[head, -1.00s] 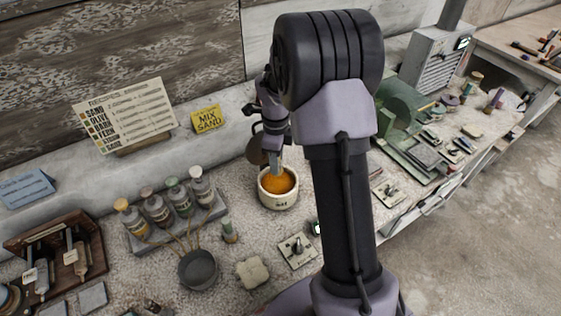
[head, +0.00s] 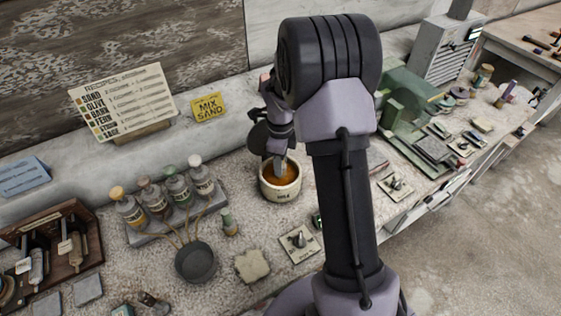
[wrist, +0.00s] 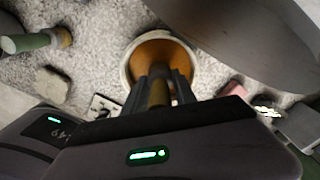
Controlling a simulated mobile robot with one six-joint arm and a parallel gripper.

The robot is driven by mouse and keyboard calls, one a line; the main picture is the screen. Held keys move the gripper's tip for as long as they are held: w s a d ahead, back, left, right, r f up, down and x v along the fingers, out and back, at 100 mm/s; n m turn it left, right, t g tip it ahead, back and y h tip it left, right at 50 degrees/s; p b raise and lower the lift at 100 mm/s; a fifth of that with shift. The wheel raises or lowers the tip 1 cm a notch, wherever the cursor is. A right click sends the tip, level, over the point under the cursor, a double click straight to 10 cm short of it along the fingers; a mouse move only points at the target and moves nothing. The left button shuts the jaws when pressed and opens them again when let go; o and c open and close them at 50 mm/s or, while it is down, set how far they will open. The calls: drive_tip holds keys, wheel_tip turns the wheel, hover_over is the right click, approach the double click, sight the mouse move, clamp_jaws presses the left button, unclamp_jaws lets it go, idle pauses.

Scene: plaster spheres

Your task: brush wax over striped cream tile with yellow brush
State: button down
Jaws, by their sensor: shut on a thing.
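My gripper (head: 280,163) points down into the mouth of a cream pot (head: 281,192) holding an amber-orange substance, probably the wax. In the wrist view, my gripper (wrist: 158,80) is shut on a slim yellow-brown handle, the yellow brush (wrist: 158,94). Its bristle end is hidden by the fingers and the pot. The pot (wrist: 128,62) lies just beyond the fingers there. A cream tile with uneven edges (head: 252,266) lies flat on the bench, in front and left of the pot, apart from my gripper. I cannot make out stripes on it.
A rack of several bottles (head: 172,207) and a dark pan (head: 196,262) stand left of the pot. Green machinery (head: 405,95) stands to the right.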

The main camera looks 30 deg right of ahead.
drive_tip(key=shift+s+f+b, duration=0.1)
drive_tip(key=shift+f+b, duration=0.5)
drive_tip(key=shift+b, duration=0.05)
idle(1.7)
wheel_tip(320, 180, up, 7)
drive_tip(key=p, duration=0.4)
drive_tip(key=shift+r, duration=0.15)
idle(0.5)
